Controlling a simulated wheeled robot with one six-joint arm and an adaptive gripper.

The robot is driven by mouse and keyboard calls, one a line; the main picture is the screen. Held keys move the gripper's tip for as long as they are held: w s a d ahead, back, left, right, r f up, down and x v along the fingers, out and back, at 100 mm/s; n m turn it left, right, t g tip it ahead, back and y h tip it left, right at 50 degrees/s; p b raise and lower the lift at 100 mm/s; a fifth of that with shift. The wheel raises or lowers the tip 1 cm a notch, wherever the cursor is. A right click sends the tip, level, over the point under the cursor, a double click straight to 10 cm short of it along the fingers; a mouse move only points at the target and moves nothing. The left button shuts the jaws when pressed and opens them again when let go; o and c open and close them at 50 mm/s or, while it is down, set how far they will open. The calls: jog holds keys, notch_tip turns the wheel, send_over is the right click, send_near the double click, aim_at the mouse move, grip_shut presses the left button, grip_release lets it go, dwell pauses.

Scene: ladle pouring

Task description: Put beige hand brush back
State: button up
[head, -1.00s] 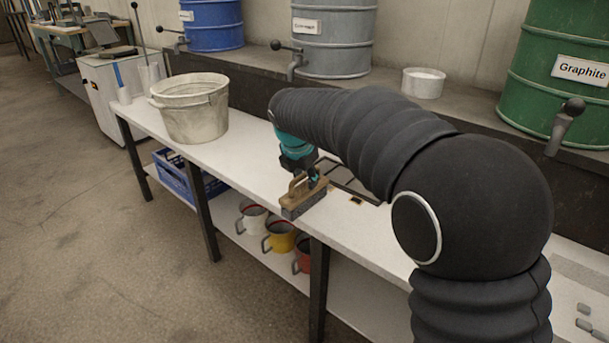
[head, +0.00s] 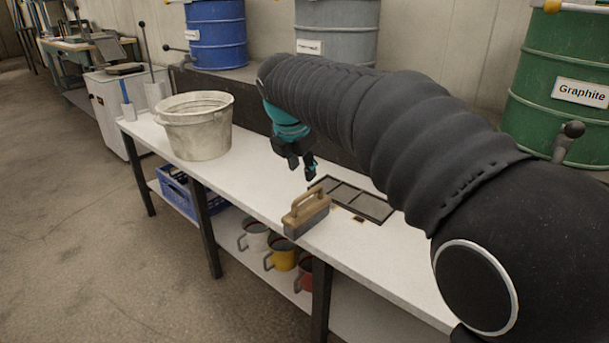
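The beige hand brush (head: 306,213) stands upright near the front edge of the white workbench, its arched wooden handle on top and grey bristles below. My gripper (head: 302,172) hangs in the air above and behind the brush, apart from it. Its black fingers are spread with nothing between them. A dark framed panel with several sections (head: 356,199) lies on the bench right behind the brush.
A large whitish bucket (head: 197,127) stands on the bench to the left. Several mugs, including a yellow one (head: 281,255), and a blue crate (head: 176,188) sit on the lower shelf. Blue, grey and green drums (head: 566,85) stand behind.

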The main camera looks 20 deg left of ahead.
jog(key=shift+s+r, duration=0.1)
jog(key=shift+r, duration=0.15)
jog(key=s+d+m, duration=0.4)
jog(key=d+m, duration=0.3)
jog(key=d, duration=0.4)
jog(key=s+d+m, duration=0.4)
jog(key=d+m, duration=0.3)
jog(key=d, duration=0.5)
jog(key=s+d+f+m, duration=0.4)
jog(key=s+d+m, duration=0.2)
jog(key=s+m, duration=0.2)
jog(key=s+d+f+m, duration=0.5)
jog(key=s+d+m, duration=0.2)
jog(key=s+m, duration=0.2)
jog(key=shift+d+f+t, duration=0.25)
jog(key=shift+f+t, duration=0.05)
